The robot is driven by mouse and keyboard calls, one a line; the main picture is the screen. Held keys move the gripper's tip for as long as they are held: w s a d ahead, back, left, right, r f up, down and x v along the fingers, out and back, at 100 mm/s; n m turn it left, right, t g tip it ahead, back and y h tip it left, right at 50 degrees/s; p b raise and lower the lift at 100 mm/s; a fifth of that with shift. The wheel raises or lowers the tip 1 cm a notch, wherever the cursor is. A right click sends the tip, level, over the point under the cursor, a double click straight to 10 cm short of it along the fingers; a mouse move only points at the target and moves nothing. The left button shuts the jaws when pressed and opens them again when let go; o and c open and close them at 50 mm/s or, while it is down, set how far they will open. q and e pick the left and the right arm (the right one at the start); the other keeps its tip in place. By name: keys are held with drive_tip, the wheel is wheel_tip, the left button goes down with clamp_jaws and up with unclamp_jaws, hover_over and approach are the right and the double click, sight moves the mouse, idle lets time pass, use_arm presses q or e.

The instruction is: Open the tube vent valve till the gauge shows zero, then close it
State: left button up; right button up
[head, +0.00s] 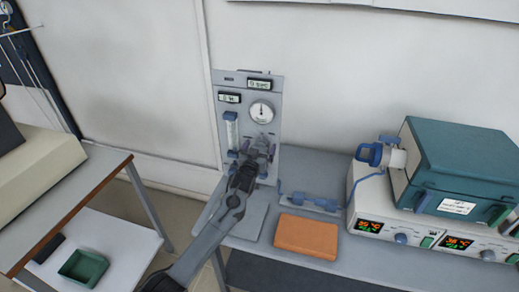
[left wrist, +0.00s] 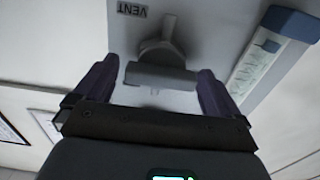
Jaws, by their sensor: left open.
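The grey panel (head: 276,90) stands upright at the back of the bench, with a round white gauge (head: 261,111) on it. The gauge's dark needle points roughly upward, but its scale is too small to read. In the left wrist view the vent valve (left wrist: 160,74), a grey bar handle on a round stem, sits beside an upside-down VENT label (left wrist: 132,10). My left gripper (head: 262,144) is at the panel below the gauge and hides the valve in the head view. Its fingers (left wrist: 157,68) are open on either side of the handle, with visible gaps. My right gripper is not in view.
A flowmeter tube (head: 231,131) is left of my gripper on the panel. An orange block (head: 306,236) and a blue-grey item (head: 312,202) lie on the bench. A teal furnace (head: 455,160) on a white controller (head: 365,205) stands at right.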

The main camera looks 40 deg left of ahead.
use_arm(q)
drive_tip(key=c, duration=1)
drive_tip(key=shift+o, duration=0.2)
drive_tip(key=shift+d+r+m+p, duration=0.1)
drive_tip(key=shift+r+m+p, duration=0.1)
drive_tip(key=shift+m+p, duration=1.2)
drive_tip(key=m+p, duration=0.1)
drive_tip(key=m, duration=0.1)
drive_tip(key=m+p, duration=0.1)
drive_tip(key=m, duration=0.2)
drive_tip(key=shift+w+d+f+m+p, duration=0.1)
drive_tip(key=shift+d+f+m+p, duration=0.05)
drive_tip(key=shift+m+p, duration=0.2)
drive_tip(key=m+p, duration=0.1)
drive_tip(key=m, duration=0.3)
drive_tip(key=shift+f+m+p, duration=0.15)
drive_tip(key=shift+m+p, duration=0.1)
drive_tip(key=shift+p, duration=0.1)
drive_tip(key=m, duration=0.2)
drive_tip(key=m+p, duration=0.1)
drive_tip(key=m, duration=0.1)
drive_tip(key=shift+d+f+m, duration=0.1)
drive_tip(key=shift+f+m, duration=0.1)
drive_tip(key=shift+m, duration=0.2)
